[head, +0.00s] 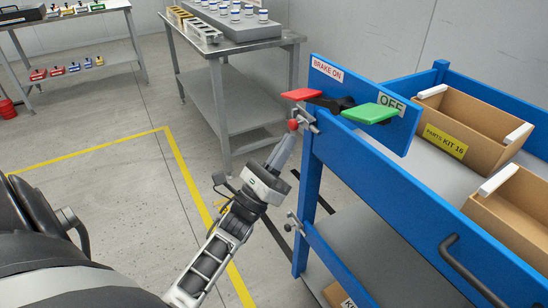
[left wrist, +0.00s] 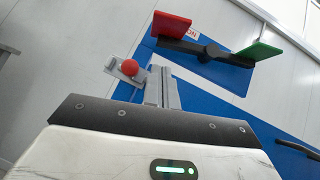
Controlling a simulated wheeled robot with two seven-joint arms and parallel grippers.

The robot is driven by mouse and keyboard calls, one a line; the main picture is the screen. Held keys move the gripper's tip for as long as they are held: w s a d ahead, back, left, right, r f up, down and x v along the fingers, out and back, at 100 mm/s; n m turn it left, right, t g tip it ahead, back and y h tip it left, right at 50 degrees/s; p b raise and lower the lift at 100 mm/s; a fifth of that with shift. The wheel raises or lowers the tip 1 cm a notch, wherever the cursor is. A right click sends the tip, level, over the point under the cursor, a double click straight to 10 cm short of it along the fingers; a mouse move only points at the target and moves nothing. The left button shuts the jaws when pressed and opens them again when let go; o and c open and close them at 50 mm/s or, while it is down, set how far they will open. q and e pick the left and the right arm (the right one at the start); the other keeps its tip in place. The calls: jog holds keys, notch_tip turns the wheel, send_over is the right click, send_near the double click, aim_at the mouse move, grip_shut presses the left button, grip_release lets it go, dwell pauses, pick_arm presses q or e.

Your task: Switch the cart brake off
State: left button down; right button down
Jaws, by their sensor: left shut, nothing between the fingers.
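The blue cart (head: 340,150) carries a brake panel marked "BRAKE ON" (head: 327,70) on the left and "OFF" (head: 392,101) on the right. A black pedal bar on it bears a red pad (head: 301,94) and a green pad (head: 370,112). Both pads also show in the left wrist view, the red pad (left wrist: 171,24) and the green pad (left wrist: 259,50). My left gripper (head: 288,138) is shut and empty, below the red pad, close to a red ball knob (head: 293,125). I cannot tell whether it touches the knob. My right gripper is out of view.
Cardboard boxes (head: 470,122) sit on the cart's top shelf. A black handle (head: 470,268) sticks out at its right side. A metal table (head: 222,55) with white-capped bottles stands behind. Floor inside the yellow line (head: 90,150) is clear.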

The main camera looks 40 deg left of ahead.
pick_arm(q)
jog(key=w+r+p, duration=0.1)
jog(key=w+r, duration=0.2)
jog(key=r, duration=0.3)
jog(key=shift+a+r+p, duration=0.15)
jog(key=shift+a+p, duration=0.15)
jog(key=shift+p, duration=0.1)
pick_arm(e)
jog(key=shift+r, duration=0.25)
